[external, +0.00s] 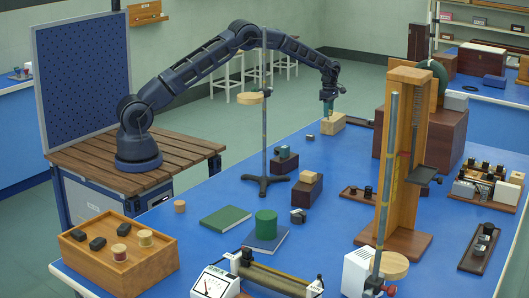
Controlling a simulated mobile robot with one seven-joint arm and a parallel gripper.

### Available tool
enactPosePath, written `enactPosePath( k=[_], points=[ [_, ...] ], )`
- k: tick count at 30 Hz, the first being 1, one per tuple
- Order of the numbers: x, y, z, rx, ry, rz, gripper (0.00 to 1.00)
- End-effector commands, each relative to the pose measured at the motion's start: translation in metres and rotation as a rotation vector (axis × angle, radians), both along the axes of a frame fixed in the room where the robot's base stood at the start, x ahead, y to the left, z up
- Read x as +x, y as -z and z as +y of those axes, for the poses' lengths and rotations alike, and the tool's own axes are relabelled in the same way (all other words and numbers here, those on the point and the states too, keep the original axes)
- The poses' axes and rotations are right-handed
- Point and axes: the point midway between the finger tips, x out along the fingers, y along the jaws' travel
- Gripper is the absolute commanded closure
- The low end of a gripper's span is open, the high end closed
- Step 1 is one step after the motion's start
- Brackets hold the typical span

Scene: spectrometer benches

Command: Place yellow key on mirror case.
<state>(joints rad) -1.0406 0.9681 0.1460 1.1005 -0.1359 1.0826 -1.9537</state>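My gripper (328,112) points down at a light wooden block (332,125) on the far part of the blue bench. Its fingertips are at or just above the block's top; touching or apart I cannot tell. The fingers are too small to show whether they are open or shut. I cannot make out a yellow key for certain.
A thin rod stand (264,140) rises left of my gripper. A tall wooden frame (407,165) stands to its right. A green book (226,219), a green cylinder (266,223) and an open wooden tray (80,245) are nearer. Bare blue bench lies around (225,190).

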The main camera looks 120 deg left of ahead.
Motion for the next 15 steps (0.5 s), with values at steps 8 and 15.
enactPosePath(
  k=[8, 15],
  points=[
    [0.001, -0.035, 0.000, 0.003, 0.001, -0.001, 0.67],
    [0.000, -0.081, 0.001, 0.003, 0.000, -0.001, 0.67]
  ],
)
